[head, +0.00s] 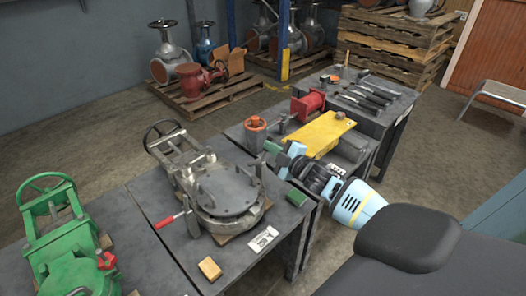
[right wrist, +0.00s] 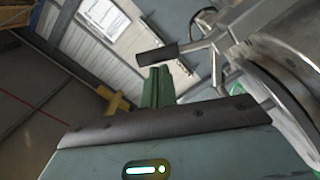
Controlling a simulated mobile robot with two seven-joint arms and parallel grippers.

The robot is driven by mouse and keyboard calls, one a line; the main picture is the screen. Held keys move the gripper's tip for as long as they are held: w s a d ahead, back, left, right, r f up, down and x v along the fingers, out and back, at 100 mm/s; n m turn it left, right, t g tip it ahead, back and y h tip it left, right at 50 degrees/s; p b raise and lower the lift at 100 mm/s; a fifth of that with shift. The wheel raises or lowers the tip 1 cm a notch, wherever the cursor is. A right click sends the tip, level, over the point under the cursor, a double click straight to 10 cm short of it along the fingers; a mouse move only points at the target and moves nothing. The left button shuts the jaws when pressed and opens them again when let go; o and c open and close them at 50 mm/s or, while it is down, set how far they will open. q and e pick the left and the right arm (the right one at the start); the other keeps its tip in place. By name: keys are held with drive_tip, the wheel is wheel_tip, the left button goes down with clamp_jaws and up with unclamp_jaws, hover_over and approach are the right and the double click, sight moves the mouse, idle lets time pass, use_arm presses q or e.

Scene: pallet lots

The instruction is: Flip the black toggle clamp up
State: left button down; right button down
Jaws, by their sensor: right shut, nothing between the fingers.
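The grey valve body with a round bolted lid (head: 228,190) lies on the dark table. A toggle clamp with a black handle (right wrist: 160,56) shows in the right wrist view beside the round flange; its metal arm runs right from the handle. In the head view the black clamp (head: 262,160) is small, at the lid's right edge. My right gripper (head: 272,148) is beside it, on its right. Its green fingers (right wrist: 155,88) are shut and empty, close to the black handle; I cannot tell whether they touch it. My left gripper is not in view.
A red-handled clamp (head: 170,220) is at the lid's left. A green valve (head: 62,240) stands at the far left. A yellow plate (head: 322,134) and red part (head: 308,105) are behind my gripper.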

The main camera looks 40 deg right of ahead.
drive_tip(key=d+f+m+b, duration=0.1)
drive_tip(key=d+f+m, duration=0.3)
drive_tip(key=m, duration=0.4)
drive_tip(key=shift+w+d+m+y, duration=0.2)
drive_tip(key=shift+d+m+y, duration=0.15)
drive_tip(key=shift+d, duration=0.2)
drive_tip(key=shift+f, duration=0.1)
idle(0.4)
wheel_tip(320, 180, up, 5)
drive_tip(key=p, duration=0.3)
drive_tip(key=s+p, duration=0.1)
drive_tip(key=s, duration=1)
drive_tip(key=shift+f, duration=0.3)
